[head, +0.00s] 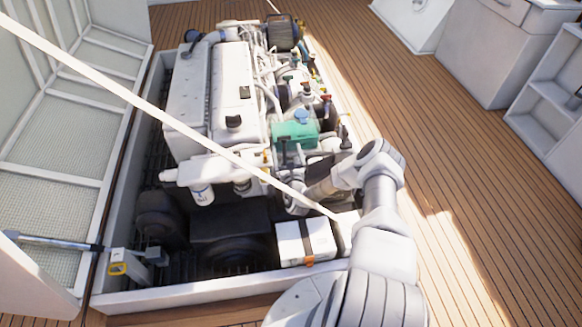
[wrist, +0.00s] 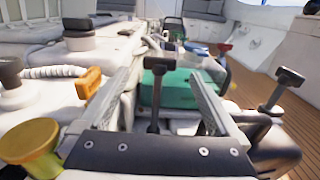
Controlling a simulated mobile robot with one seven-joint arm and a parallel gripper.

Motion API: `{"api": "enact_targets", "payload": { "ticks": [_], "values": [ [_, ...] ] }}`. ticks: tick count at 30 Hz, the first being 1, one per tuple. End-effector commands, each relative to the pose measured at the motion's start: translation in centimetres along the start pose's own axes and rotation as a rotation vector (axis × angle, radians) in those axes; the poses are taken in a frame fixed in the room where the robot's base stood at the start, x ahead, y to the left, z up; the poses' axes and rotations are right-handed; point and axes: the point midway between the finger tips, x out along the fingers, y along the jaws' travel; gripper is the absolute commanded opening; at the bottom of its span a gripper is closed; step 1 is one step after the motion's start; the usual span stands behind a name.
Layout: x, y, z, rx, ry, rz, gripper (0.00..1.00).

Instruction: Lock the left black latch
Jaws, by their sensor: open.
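A black T-shaped latch (wrist: 155,95) stands upright in the middle of the wrist view, in front of the green box (wrist: 185,98). A second black T-shaped latch (wrist: 283,88) stands tilted at the right. My gripper (wrist: 165,68) is open, with one grey finger on each side of the middle latch in the picture. I see no contact, and cannot tell how deep the latch sits between the fingers. In the head view my gripper (head: 291,158) is just in front of the green box (head: 296,133).
The white engine (head: 215,95) fills the hatch left of the green box. An orange handle (wrist: 89,83) and a yellow cap (wrist: 28,142) lie left of my gripper. A white box (head: 306,242) sits at the hatch's near edge. Wooden deck (head: 465,160) is open at the right.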

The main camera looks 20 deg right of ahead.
Motion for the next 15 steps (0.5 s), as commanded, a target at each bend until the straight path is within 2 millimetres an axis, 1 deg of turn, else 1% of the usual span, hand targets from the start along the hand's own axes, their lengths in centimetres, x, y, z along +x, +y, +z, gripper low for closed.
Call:
{"api": "enact_targets", "payload": {
  "ticks": [1, 3, 7, 12, 15],
  "values": [
    [-1.4, -0.1, 0.3, 0.003, 0.004, -0.001, 0.97],
    [-3.1, 0.0, 0.2, 0.002, 0.005, 0.000, 0.97],
    [-6.1, 0.0, 0.2, 0.003, 0.004, 0.000, 0.97],
    [-8.9, 0.0, 0.1, 0.001, 0.002, -0.001, 0.97],
    [-9.9, 0.0, 0.1, 0.001, 0.001, -0.001, 0.97]
  ]
}}
